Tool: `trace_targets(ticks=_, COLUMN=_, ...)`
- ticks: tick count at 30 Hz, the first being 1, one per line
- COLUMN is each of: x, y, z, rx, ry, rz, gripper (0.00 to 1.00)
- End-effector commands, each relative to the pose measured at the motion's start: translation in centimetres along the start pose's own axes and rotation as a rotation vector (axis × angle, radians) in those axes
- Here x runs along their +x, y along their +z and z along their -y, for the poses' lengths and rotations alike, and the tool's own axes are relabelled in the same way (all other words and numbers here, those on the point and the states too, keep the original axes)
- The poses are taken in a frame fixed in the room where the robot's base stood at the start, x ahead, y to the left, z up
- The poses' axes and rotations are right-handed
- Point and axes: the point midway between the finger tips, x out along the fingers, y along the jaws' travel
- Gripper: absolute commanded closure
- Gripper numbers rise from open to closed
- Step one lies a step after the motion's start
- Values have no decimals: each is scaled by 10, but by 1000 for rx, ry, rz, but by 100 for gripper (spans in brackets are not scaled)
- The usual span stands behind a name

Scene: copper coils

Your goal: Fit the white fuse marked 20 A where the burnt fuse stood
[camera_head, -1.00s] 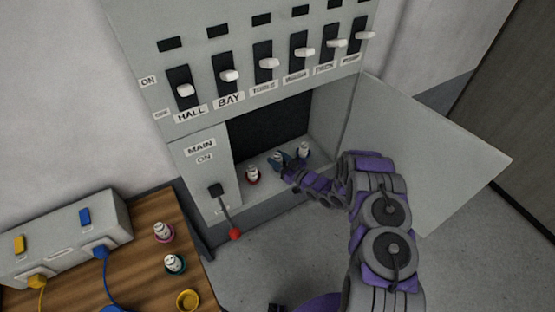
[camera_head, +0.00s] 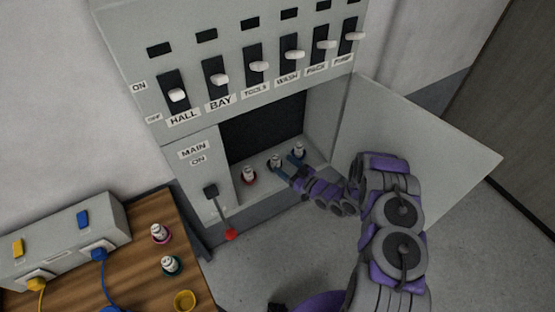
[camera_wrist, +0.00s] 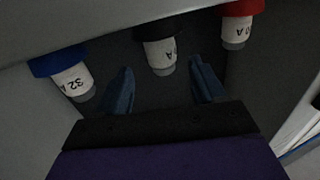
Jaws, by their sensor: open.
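My gripper (camera_head: 286,166) is inside the open cabinet bay, with one finger on each side of the middle fuse (camera_head: 276,161). In the wrist view the open fingers (camera_wrist: 163,86) are apart, and the white middle fuse (camera_wrist: 160,56) with a dark collar stands upside down in the picture, between and beyond them. Its label shows an "A"; its number cannot be read. A white fuse with a red collar (camera_head: 249,175) stands to its left. A white fuse with a blue collar (camera_head: 298,150) stands to its right; it reads "32 A" in the wrist view (camera_wrist: 72,80).
The cabinet door (camera_head: 415,150) stands open at right. The main lever (camera_head: 223,210) hangs down, its red knob low. On the wooden table (camera_head: 150,260) stand a pink-collared fuse (camera_head: 159,233), a teal-collared fuse (camera_head: 170,265) and a yellow ring (camera_head: 185,300), beside a grey socket box (camera_head: 60,250).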

Motion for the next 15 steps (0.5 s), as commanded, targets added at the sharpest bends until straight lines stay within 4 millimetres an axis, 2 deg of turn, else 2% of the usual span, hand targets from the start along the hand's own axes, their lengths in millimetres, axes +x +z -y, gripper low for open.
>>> trace_targets(ticks=1, x=-11, y=-1, z=-1, rx=2, ry=3, rz=1, gripper=31)
trace_targets(ticks=6, x=-40, y=-1, z=-1, rx=-1, ry=2, rz=-1, gripper=31)
trace_targets(ticks=12, x=-61, y=0, z=-1, rx=-1, ry=1, rz=-2, gripper=31)
trace_targets(ticks=15, x=-65, y=0, z=0, rx=-1, ry=0, rz=-2, gripper=31)
